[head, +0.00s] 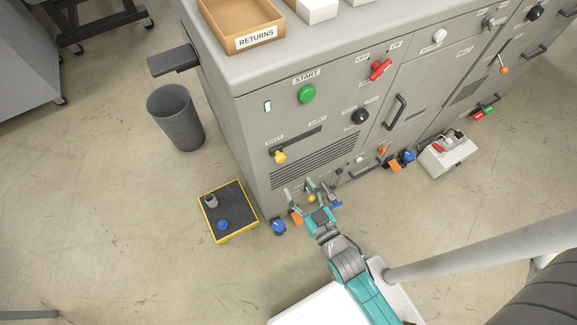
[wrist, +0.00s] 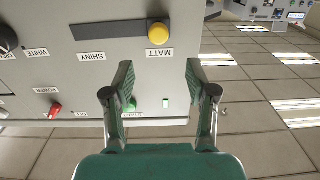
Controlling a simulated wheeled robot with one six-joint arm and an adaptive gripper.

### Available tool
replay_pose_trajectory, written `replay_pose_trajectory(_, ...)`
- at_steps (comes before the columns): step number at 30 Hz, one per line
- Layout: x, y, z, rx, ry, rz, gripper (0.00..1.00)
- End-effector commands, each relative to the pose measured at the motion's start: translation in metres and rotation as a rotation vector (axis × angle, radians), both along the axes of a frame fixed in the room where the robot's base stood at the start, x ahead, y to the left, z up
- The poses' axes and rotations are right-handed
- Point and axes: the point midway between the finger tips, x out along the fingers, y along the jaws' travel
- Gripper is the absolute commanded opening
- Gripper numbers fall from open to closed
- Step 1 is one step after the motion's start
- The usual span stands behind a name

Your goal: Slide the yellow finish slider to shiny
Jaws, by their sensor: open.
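The yellow finish slider knob (head: 280,156) sits at the left end of its dark slot (head: 302,140) on the grey machine front, by the matt label. The shiny label (head: 317,120) is above the slot's other end. In the wrist view the picture is upside down: the yellow knob (wrist: 159,34) is at the slot's right end by MATT (wrist: 160,53), and SHINY (wrist: 92,57) is to the left. My gripper (head: 300,188) is open and empty, below the knob in the head view. In the wrist view its fingertips (wrist: 160,70) are apart, with the knob beyond the gap, untouched.
A green start button (head: 307,94), a red switch (head: 380,69) and a black knob (head: 360,116) are on the same panel. A vent grille lies below the slot. A grey bin (head: 176,117) and a yellow-edged platform (head: 241,237) stand on the floor at left.

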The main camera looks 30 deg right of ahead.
Motion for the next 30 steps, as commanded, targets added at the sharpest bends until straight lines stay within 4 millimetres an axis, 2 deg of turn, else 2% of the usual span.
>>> replay_pose_trajectory(1,0.008,0.000,0.000,0.000,-0.008,0.000,0.57)
replay_pose_trajectory(8,0.023,0.000,-0.001,0.000,-0.013,0.000,0.57)
replay_pose_trajectory(21,0.091,0.000,0.000,0.000,-0.015,0.000,0.57)
replay_pose_trajectory(30,0.119,0.000,-0.001,0.000,-0.011,0.000,0.57)
